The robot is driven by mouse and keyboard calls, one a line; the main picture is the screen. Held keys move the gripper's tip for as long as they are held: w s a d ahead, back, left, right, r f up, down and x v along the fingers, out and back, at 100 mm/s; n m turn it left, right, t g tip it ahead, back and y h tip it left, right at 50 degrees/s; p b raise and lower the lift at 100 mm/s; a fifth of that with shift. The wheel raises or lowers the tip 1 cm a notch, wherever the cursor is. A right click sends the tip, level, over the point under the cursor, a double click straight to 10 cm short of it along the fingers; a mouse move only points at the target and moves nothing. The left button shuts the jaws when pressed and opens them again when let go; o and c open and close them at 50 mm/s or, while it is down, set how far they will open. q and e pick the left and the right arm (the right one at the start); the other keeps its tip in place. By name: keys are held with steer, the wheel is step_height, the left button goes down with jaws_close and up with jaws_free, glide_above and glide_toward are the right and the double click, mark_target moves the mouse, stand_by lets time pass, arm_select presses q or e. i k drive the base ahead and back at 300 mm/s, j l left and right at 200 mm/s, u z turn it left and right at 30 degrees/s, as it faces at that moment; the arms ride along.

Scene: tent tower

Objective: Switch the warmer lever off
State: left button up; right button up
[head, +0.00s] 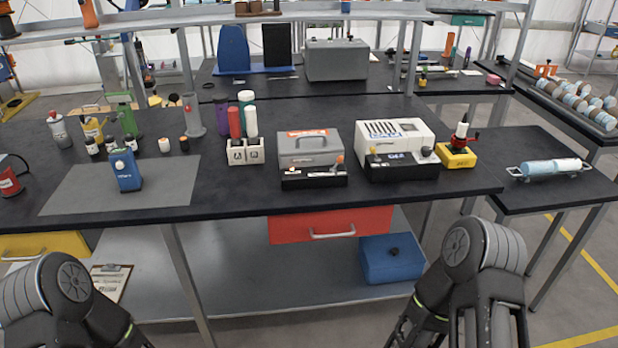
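Two bench machines stand side by side on the black table, and I cannot tell from their labels which is the warmer. One is a grey box (310,147) with a top handle and a black front base, with a small orange-tipped lever (340,160) at its right front. The other is a white vented box (396,135) on a black base, with a dark round knob (426,151) and a small pale-orange knob (373,150) on its front. The lever positions are too small to read. Only my arm links show at the bottom corners; neither gripper is visible.
A yellow device (457,156) with a red lever stands right of the white machine. A white block holder (244,152) stands left of the grey one. A blue device (125,170) sits on a grey mat (75,194). A red drawer (330,224) is under the table edge.

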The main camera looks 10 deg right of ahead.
mark_target(340, 158)
steer(key=k+l, duration=0.15)
steer(key=l, duration=0.2)
steer(key=k+l, duration=0.2)
steer(key=l, duration=0.15)
steer(key=k+l, duration=0.15)
steer(key=l, duration=0.2)
